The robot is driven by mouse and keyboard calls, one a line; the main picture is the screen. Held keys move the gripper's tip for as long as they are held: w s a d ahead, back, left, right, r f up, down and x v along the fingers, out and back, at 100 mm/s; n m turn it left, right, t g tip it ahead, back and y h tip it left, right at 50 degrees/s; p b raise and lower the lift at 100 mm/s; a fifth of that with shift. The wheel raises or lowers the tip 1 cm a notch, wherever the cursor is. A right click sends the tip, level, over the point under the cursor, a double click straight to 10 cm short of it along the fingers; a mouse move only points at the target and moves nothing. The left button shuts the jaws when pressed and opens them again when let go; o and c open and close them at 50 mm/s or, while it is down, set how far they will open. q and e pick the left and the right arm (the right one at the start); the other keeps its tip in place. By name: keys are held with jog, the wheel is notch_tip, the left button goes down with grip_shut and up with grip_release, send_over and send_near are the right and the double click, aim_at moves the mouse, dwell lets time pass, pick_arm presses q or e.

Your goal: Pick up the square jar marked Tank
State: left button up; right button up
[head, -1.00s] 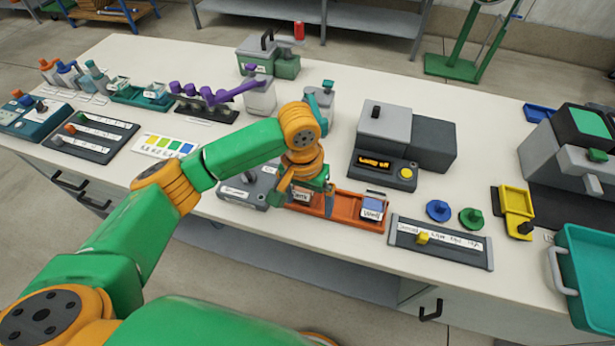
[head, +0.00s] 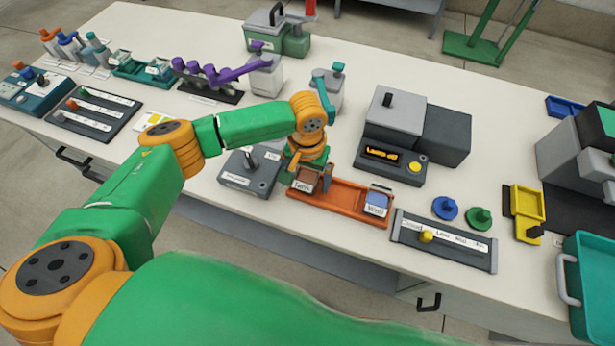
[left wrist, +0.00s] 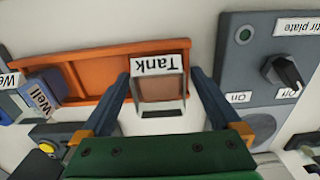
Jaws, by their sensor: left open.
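The square jar marked Tank (head: 304,185) stands upright at the left end of an orange tray (head: 345,203). It has a brownish content and a white label, and it also shows in the left wrist view (left wrist: 160,90). My left gripper (head: 310,174) is open over the jar. In the left wrist view its two fingers lie on either side of the jar, with a visible gap at each side. A similar jar marked Well (head: 376,203), with blue content, stands at the tray's right end. My right gripper is not in view.
A grey stir plate (head: 250,172) with a knob stands close left of the tray. A grey device with a lit display (head: 385,155) stands behind it. A panel with a yellow slider (head: 445,242) lies to the right. Purple-handled parts stand behind left.

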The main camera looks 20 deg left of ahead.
pick_arm(q)
jog(key=c, duration=1.5)
jog(key=shift+r, duration=0.1)
